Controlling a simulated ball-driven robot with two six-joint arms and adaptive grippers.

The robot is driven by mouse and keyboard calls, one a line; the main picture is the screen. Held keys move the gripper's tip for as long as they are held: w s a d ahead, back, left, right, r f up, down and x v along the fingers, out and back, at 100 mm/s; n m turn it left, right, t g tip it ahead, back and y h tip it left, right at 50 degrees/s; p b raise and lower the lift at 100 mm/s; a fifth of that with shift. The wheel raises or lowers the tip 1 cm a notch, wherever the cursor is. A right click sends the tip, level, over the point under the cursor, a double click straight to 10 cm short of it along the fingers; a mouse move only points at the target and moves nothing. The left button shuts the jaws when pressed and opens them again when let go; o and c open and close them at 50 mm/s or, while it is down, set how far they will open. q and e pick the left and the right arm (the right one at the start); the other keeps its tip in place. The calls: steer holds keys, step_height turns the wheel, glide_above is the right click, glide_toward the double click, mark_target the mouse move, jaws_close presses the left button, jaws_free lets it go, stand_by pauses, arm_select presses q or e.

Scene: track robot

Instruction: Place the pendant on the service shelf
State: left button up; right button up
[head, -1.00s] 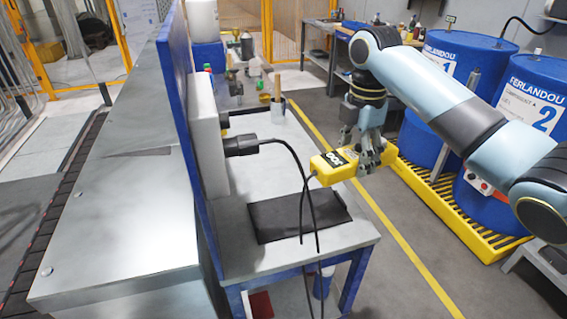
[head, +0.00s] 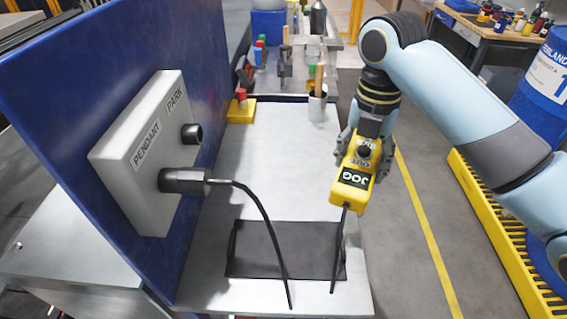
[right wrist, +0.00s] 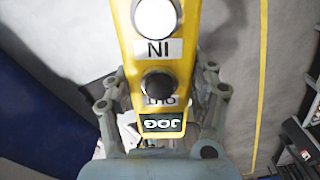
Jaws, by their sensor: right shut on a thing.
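The yellow pendant (head: 357,172) has a dark round knob and a JOG label. My right gripper (head: 362,160) is shut around it, one finger on each side, and holds it above the right edge of the grey shelf (head: 290,165). In the right wrist view the pendant (right wrist: 160,50) lies between the finger linkages (right wrist: 160,120), with its IN and OUT labels showing. A black cable runs down from the pendant's near end. Another black cable leaves the plug in the PENDANT socket of the grey box (head: 140,150). My left gripper is out of view.
A black mat (head: 285,250) lies on the near part of the shelf. A blue upright panel (head: 60,85) stands along its left side. A yellow block with a red button (head: 240,108) and a cup (head: 317,105) stand at the back. The middle surface is clear.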

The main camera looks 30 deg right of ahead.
steer(key=shift+s+a+f, duration=0.1)
steer(key=shift+s+f, duration=0.1)
steer(key=shift+w+a+f, duration=0.1)
steer(key=shift+w+f, duration=0.1)
steer(key=shift+w, duration=0.05)
glide_above(312, 182)
steer(key=f, duration=0.6)
steer(key=shift+s, duration=0.3)
steer(key=shift+w+f, duration=0.4)
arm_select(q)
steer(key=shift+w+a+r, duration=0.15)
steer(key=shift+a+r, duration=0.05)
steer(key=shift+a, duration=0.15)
arm_select(e)
steer(key=shift+f, duration=1.9)
steer(key=shift+f, duration=0.15)
steer(key=o, duration=1.7)
steer(key=shift+s, duration=0.1)
